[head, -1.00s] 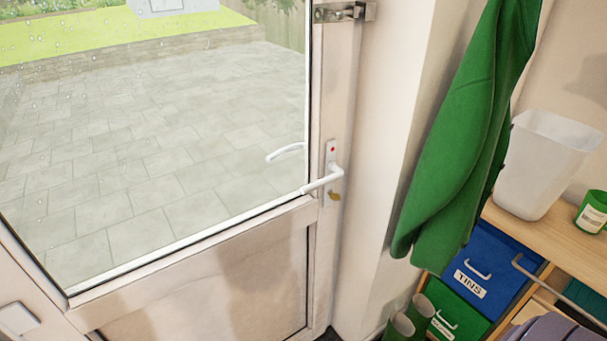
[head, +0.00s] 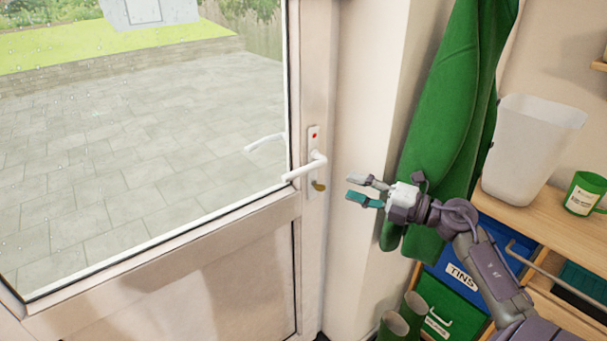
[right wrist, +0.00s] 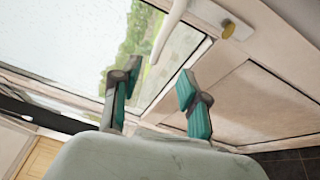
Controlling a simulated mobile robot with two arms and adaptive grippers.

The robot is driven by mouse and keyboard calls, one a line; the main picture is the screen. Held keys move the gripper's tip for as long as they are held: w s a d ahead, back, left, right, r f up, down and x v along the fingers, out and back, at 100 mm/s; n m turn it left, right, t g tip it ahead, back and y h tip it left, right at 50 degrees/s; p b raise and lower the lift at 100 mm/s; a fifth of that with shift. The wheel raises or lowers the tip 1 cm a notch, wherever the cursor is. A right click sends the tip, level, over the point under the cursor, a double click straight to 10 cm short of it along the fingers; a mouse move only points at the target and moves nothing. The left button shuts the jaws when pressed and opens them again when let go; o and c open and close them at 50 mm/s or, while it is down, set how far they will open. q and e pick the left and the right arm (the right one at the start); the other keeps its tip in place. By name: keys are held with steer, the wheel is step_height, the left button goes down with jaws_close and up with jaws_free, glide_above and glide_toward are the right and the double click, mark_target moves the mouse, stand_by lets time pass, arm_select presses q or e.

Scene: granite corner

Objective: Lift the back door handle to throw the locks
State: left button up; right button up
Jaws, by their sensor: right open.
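The white back door handle (head: 304,169) is a lever on a narrow plate (head: 312,136) with a red mark. The lever points left and slants slightly down in the head view. A brass-coloured key or knob (head: 319,186) sits below it. The handle also shows at the top of the right wrist view (right wrist: 169,32). My right gripper (head: 353,188) is open and empty, to the right of the handle and apart from it. Its teal-padded fingers (right wrist: 158,92) are spread in the right wrist view. My left gripper is not in view.
The door (head: 250,225) appears closed. A green coat (head: 445,120) hangs just behind my right gripper. A shelf (head: 540,222) on the right holds a white bin (head: 527,150) and a green mug (head: 584,194). Green boots (head: 405,318) stand below.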

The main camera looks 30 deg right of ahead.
mark_target(307, 172)
steer(key=p+x, duration=0.3)
steer(key=x, duration=1)
steer(key=shift+w+a, duration=0.2)
steer(key=shift+w, duration=0.1)
steer(key=shift+f, duration=0.1)
jaws_close()
